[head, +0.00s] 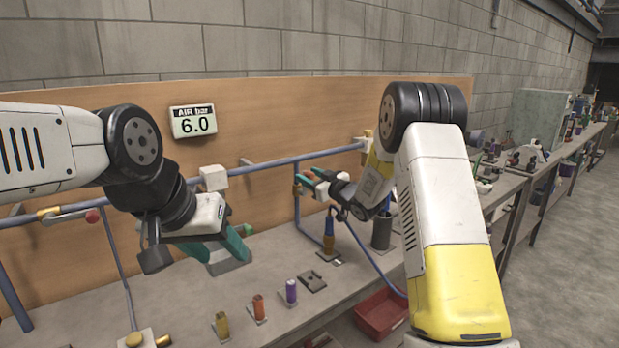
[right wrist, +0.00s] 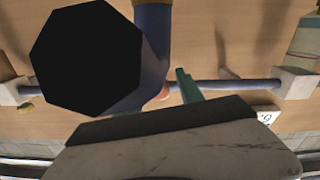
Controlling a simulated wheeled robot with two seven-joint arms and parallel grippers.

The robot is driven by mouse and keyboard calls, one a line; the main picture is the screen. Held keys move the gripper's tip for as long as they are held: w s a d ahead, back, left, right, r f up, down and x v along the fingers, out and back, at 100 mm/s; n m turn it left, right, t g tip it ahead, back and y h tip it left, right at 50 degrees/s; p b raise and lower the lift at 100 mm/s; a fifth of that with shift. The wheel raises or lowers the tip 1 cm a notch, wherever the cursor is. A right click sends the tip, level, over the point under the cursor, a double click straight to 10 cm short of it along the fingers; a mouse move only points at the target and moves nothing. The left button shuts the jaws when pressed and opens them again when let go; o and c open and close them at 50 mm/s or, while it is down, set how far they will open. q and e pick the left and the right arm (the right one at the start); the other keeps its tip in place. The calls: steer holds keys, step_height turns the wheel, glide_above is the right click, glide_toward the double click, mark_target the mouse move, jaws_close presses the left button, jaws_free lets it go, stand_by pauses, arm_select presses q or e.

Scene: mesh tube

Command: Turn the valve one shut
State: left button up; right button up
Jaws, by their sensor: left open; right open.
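A blue pipe (head: 270,163) runs along the wooden back board, with drop pipes and fittings on it. A small brass-coloured fitting (head: 297,189), perhaps a valve, sits on the right drop pipe. No label shows which is valve one. My right gripper (head: 312,184) is open, its teal fingertips close beside the brass fitting; I cannot tell if they touch. In the right wrist view, the fingers (right wrist: 187,86) are near the pipe, and a dark shape hides much. My left gripper (head: 222,250) is open above the bench.
A blue hose (head: 373,262) hangs toward a red bin (head: 381,314) below the edge.

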jaws_close()
stand_by(1.4)
